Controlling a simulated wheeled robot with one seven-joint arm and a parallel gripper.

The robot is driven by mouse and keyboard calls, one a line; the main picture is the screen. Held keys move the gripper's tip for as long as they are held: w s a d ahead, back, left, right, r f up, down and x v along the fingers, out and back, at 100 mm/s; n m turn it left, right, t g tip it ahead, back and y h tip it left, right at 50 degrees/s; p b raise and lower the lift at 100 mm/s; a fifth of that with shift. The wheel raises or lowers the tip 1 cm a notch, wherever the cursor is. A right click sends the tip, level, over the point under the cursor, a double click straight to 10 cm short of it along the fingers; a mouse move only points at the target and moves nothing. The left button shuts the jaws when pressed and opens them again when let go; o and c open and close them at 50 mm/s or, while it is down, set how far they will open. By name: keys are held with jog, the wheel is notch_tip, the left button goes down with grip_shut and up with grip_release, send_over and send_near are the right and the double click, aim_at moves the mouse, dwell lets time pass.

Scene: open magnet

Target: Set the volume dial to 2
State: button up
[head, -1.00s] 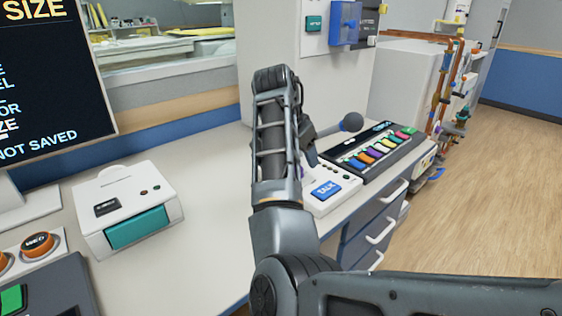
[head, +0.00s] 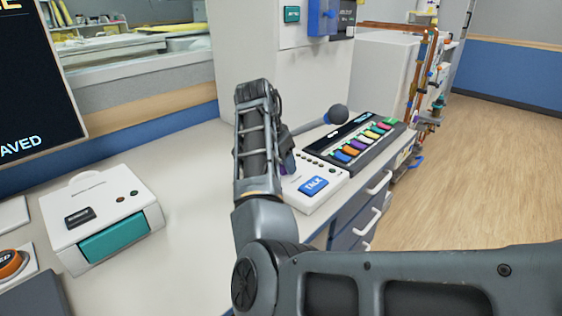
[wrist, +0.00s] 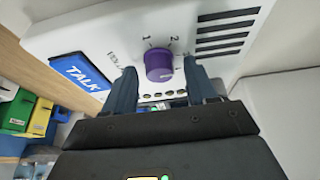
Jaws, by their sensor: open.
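The volume dial (wrist: 159,66) is a purple knob on a white intercom panel, seen in the wrist view. Marks 1 and 2 are printed above it, and other marks at its sides are hard to read. My gripper (wrist: 161,80) is open, with one finger on each side of the knob; I cannot tell whether they touch it. There my arm hides most of the dial.
A keyed box with coloured switches (head: 352,138) stands just behind the intercom. A white box with a teal front (head: 120,236) sits on the counter to the left. A screen (head: 35,90) is at the far left. Bare counter (head: 195,170) lies between.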

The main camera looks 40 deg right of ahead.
jog(key=c, duration=1.1)
jog(key=shift+o, duration=0.2)
jog(key=shift+s+r+n+p, duration=0.1)
jog(key=shift+n+p, duration=0.2)
jog(key=shift+p, duration=0.25)
jog(key=shift+d+r+n+t+p, duration=0.15)
jog(key=shift+n+t+p, duration=0.25)
jog(key=shift+p, duration=0.55)
jog(key=n+p, duration=0.1)
jog(key=p, duration=0.1)
jog(key=n+p, duration=0.1)
jog(key=shift+s+r+n+t+p, duration=0.1)
jog(key=shift+s+n+t+p, duration=0.05)
jog(key=shift+n+t+p, duration=0.2)
jog(key=n+t+y+p, duration=0.1)
jog(key=n+p, duration=0.2)
jog(key=p, duration=0.1)
jog(key=shift+f+n+t+p, duration=0.25)
jog(key=shift+n+t+p, duration=0.2)
jog(key=shift+n+p, duration=0.75)
jog(key=shift+n+y, duration=0.25)
jog(key=shift+y, duration=0.05)
